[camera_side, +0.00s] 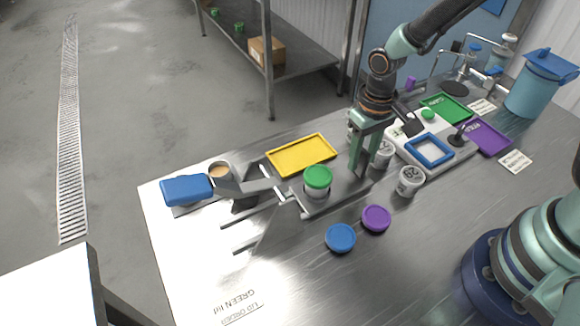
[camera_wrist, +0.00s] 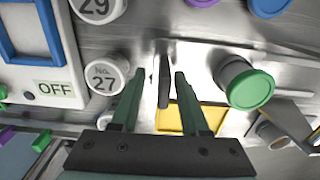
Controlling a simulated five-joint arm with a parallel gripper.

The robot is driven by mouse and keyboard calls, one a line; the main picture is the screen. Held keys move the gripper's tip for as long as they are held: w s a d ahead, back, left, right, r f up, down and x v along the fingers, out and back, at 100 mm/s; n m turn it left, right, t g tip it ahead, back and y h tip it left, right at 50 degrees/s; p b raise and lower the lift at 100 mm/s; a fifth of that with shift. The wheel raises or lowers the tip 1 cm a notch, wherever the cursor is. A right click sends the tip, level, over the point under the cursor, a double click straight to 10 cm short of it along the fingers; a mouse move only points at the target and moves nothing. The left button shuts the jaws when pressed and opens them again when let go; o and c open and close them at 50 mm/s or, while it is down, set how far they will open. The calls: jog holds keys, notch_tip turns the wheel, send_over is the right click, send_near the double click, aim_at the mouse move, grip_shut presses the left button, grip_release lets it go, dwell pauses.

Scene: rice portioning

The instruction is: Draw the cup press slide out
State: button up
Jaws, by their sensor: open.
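The cup press (camera_side: 238,190) is a grey metal device with a blue-ended lever (camera_side: 186,190) on the table's left part. Its slide (camera_side: 338,199) is a metal plate at the press's right side, carrying a cup with a green lid (camera_side: 318,177); the lidded cup also shows in the wrist view (camera_wrist: 250,88). My gripper (camera_side: 361,174) is open and low at the slide's right end. In the wrist view, an upright grey tab (camera_wrist: 165,82) stands between my open fingers (camera_wrist: 160,75). Whether either finger touches it I cannot tell.
A yellow tray (camera_side: 301,155) lies behind the slide. Blue (camera_side: 340,238) and purple (camera_side: 376,218) lids lie in front. Numbered cups (camera_side: 410,181) and a panel with a blue frame (camera_side: 429,149) stand to the right. The table's front left is mostly clear.

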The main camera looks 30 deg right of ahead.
notch_tip(320, 180, up, 11)
jog(key=shift+f, duration=0.1)
jog(key=shift+d, duration=0.1)
dwell(0.4)
jog(key=s+d+r+t, duration=0.5)
jog(key=d+r, duration=0.4)
jog(key=r, duration=0.1)
jog(key=shift+r+t, duration=0.2)
jog(key=shift+t, duration=0.1)
dwell(1.1)
